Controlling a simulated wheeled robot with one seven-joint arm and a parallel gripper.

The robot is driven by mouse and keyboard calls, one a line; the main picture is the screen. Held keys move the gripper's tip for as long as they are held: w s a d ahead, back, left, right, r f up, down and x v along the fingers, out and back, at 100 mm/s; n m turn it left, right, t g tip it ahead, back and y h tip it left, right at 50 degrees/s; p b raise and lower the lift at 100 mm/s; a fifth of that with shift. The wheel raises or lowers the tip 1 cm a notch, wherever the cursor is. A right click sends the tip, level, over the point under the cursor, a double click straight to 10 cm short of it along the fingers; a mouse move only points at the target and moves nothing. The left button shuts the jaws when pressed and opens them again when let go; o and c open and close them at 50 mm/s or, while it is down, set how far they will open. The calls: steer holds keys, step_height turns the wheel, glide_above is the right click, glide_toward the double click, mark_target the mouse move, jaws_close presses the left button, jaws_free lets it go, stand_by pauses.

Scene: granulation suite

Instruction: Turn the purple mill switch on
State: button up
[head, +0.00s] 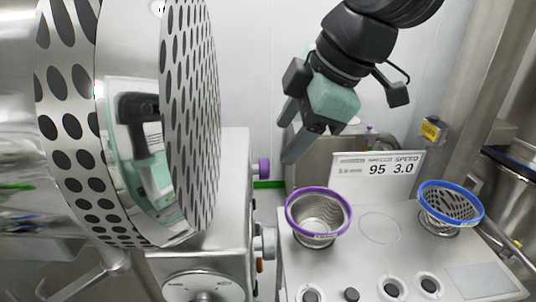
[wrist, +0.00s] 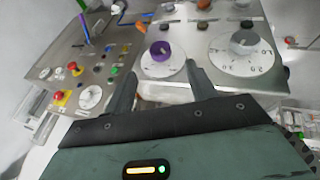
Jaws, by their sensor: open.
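The purple mill switch (wrist: 161,50) is a round purple knob on a white dial plate in the wrist view. In the head view the purple knob (head: 264,168) sticks out from the right side of the steel machine housing. My gripper (head: 287,142) is open and empty, above and a little right of the knob in the head view. In the wrist view the fingers of my gripper (wrist: 160,78) point toward the panel. The purple knob lies beyond the gap between them, apparently apart from both. I cannot make out the switch's pointer position.
A grey knob (wrist: 243,40) on a larger white dial sits right of the purple one. A panel of coloured buttons (wrist: 90,75) lies left. The perforated drum (head: 190,110) is left of my arm. Purple-rimmed (head: 318,205) and blue-rimmed (head: 450,203) baskets stand on the steel bench.

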mark_target(260, 169)
steer(key=p+x, duration=0.1)
steer(key=x, duration=0.7)
steer(key=shift+f, duration=0.15)
steer(key=c, duration=1)
